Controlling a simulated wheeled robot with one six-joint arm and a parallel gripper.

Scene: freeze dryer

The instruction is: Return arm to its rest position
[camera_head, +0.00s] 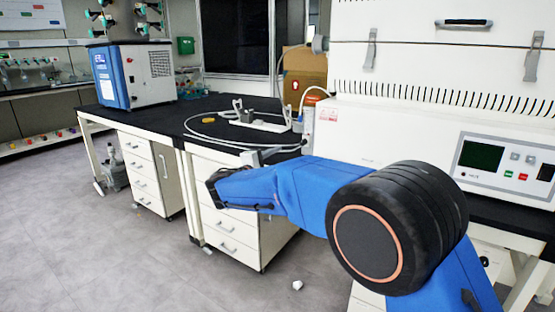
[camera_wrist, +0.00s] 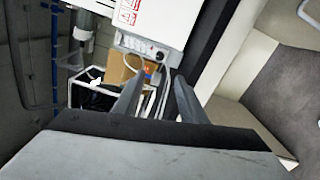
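My blue arm crosses the lower right of the head view, with a large black joint in front. Its forearm reaches left to a dark wrist end near the bench drawers. In the wrist view, the two grey fingers of my gripper (camera_wrist: 158,82) stand apart with a gap between them. Nothing is held between them. In the head view the gripper is hard to make out; a grey piece above the forearm may be part of it.
The white freeze dryer (camera_head: 400,135) with its control panel fills the right side. A black-topped bench (camera_head: 185,125) with drawers stands behind my forearm, bearing a blue and white machine (camera_head: 125,75), tubing and a cardboard box (camera_head: 305,72). The floor (camera_head: 90,240) at left is open.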

